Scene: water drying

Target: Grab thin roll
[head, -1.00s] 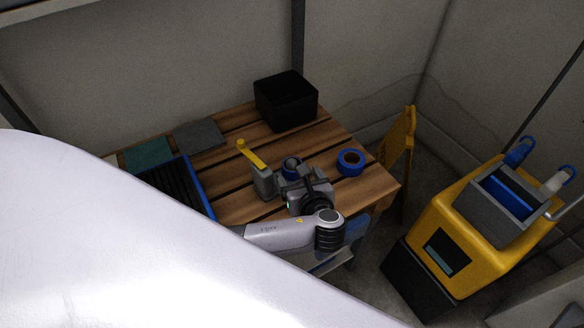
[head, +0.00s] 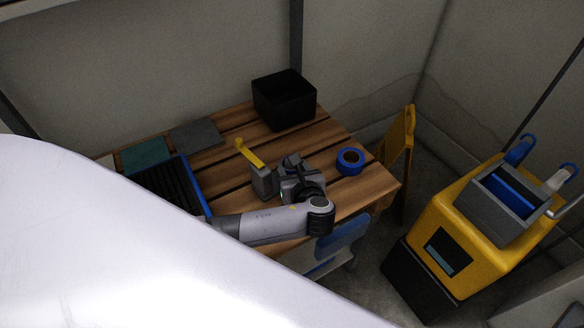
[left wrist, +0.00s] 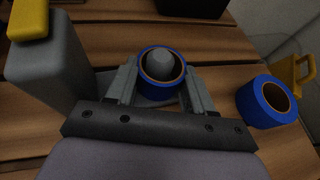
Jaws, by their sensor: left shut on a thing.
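A blue tape roll (left wrist: 150,88) with a brown inner rim sits between the two fingers of my left gripper (left wrist: 161,84) in the left wrist view. The fingers are shut on its sides. A rounded grey part shows inside its ring. In the head view my left gripper (head: 292,163) is over the wooden table and hides most of this roll. A second blue roll (head: 350,161) lies flat on the table to the right, apart from the gripper; it also shows in the left wrist view (left wrist: 266,103) and looks thicker. My right gripper is not in view.
A grey block with a yellow top (head: 263,181) stands close to the left of the gripper. A black bin (head: 285,100) stands at the back of the table (head: 372,186). A blue-edged dark tray (head: 168,186) is at left. A yellow mop bucket (head: 470,235) stands on the floor at right.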

